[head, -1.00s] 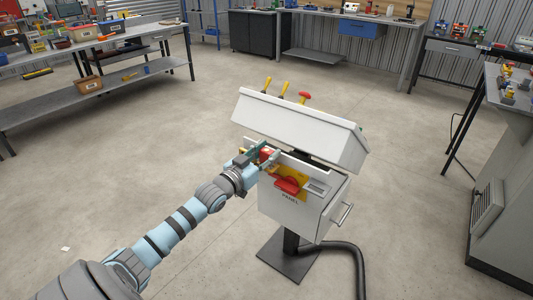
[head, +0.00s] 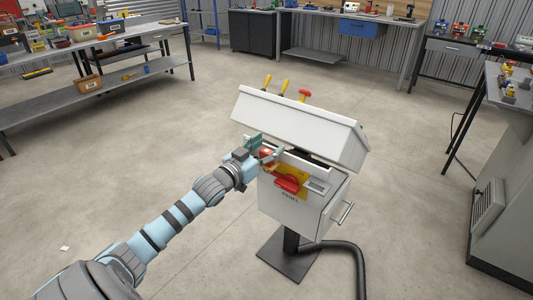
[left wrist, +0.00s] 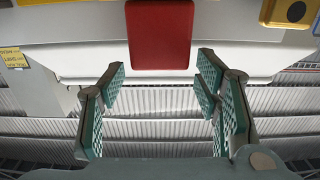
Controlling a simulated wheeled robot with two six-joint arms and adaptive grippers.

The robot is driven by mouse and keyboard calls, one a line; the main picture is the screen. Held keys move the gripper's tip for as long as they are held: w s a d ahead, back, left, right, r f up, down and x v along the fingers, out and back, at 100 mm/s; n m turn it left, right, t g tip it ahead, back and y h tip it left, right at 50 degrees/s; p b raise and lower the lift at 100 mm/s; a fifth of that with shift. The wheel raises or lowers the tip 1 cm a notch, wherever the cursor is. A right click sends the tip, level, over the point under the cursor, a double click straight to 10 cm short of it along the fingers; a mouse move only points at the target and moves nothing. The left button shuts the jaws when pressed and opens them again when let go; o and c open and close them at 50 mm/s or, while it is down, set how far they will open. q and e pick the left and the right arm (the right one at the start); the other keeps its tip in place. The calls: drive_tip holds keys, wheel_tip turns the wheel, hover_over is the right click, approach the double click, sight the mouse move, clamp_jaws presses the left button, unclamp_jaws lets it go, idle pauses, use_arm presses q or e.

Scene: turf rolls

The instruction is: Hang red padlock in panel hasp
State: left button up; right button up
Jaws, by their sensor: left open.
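The red padlock (head: 266,156) is at the left part of the white panel (head: 285,207), left of the red rotary handle (head: 287,184) on its yellow plate (head: 304,173). In the left wrist view, the padlock's red body (left wrist: 160,35) shows at the top centre, against the pale panel. Its shackle and the hasp are hidden, so I cannot tell whether it hangs in the hasp. My left gripper (head: 263,149) is open beside the padlock. In the left wrist view its green-padded fingers (left wrist: 163,100) stand wide apart with nothing between them, and the padlock appears beyond them. My right gripper is not in view.
A sloped white lid (head: 300,128) overhangs the panel front. Yellow-handled tools and a red knob (head: 304,95) stand behind it. A metal handle (head: 342,213) sticks out at the panel's right side, and a black hose (head: 358,262) runs below.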

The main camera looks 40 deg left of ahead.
use_arm(q)
wheel_tip(320, 180, up, 8)
drive_tip(key=shift+f, duration=0.2)
idle(0.3)
